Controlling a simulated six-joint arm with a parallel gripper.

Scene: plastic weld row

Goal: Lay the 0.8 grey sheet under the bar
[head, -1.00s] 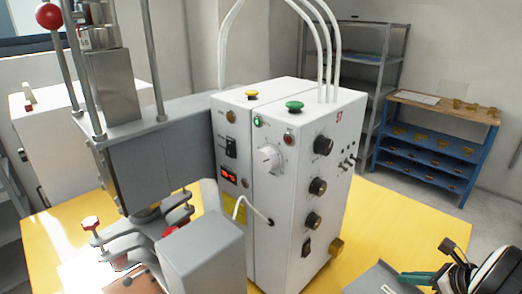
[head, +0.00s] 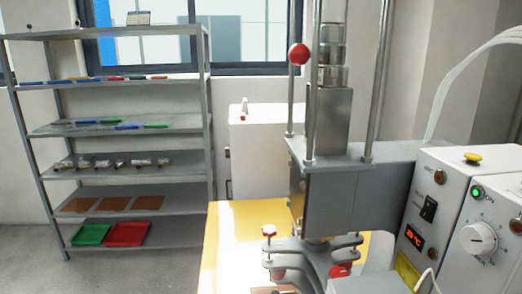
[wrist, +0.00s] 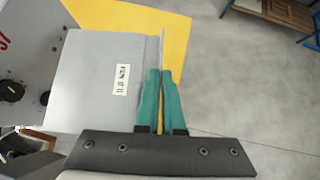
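In the wrist view a flat grey sheet (wrist: 95,75) carries a white label (wrist: 122,79) that reads upside down, its print too small to be sure of. A thin raised lip runs along its right edge. My gripper (wrist: 161,75) has two teal fingers drawn close together on that lip. The sheet appears to lie low over the yellow table. The head view shows neither the sheet nor my gripper. There the grey press head (head: 345,205) stands over a clamp (head: 310,252) with red knobs; I cannot clearly make out the bar beneath it.
The white control box (head: 455,215) stands right of the press, its display lit red. The yellow table (head: 235,235) is clear left of the clamp. A grey shelf rack (head: 125,130) with sheets, rolls and red and green trays stands at the left. A white cabinet (head: 262,150) stands behind.

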